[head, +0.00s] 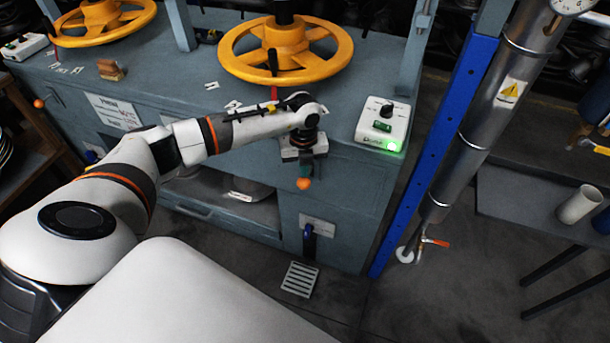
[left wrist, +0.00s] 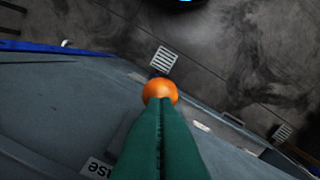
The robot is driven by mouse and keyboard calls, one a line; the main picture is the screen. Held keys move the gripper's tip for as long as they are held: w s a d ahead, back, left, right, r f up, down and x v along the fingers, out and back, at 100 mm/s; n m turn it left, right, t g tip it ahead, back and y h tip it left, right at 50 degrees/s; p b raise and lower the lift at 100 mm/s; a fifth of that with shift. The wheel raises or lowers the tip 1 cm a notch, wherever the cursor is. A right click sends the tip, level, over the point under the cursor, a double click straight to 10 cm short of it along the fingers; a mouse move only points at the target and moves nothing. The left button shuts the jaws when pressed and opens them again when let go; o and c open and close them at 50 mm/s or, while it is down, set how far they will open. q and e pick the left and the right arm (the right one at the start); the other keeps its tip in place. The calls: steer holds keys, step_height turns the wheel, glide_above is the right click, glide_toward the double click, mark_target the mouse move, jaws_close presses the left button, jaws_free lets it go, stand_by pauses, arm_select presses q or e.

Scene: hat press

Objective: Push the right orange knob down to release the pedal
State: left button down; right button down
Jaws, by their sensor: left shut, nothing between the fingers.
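The right orange knob (head: 304,184) sticks out from the front of the blue-grey press, near its right end. My left gripper (head: 305,170) points down just above it, with its fingers shut and empty. In the left wrist view the green fingers (left wrist: 160,102) lie together, and their tips overlap the edge of the orange knob (left wrist: 160,88). I cannot tell whether they touch it. A slotted metal pedal (head: 299,279) sits low in front of the press, below the knob; it also shows in the left wrist view (left wrist: 163,60). My right gripper is out of view.
Another orange knob (head: 38,103) is at the press's far left. A yellow handwheel (head: 285,52) and a white control box (head: 383,125) with a lit green light are on top. A blue post (head: 432,150) stands to the right. The floor in front is clear.

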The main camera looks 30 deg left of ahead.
mark_target(304, 180)
arm_select(q)
steer(key=shift+f+b, duration=1.65)
steer(key=shift+f, duration=0.75)
steer(key=shift+r, duration=0.1)
step_height(304, 180, up, 8)
steer(key=p, duration=0.6)
steer(key=shift+r+p, duration=0.1)
steer(key=shift+p, duration=0.3)
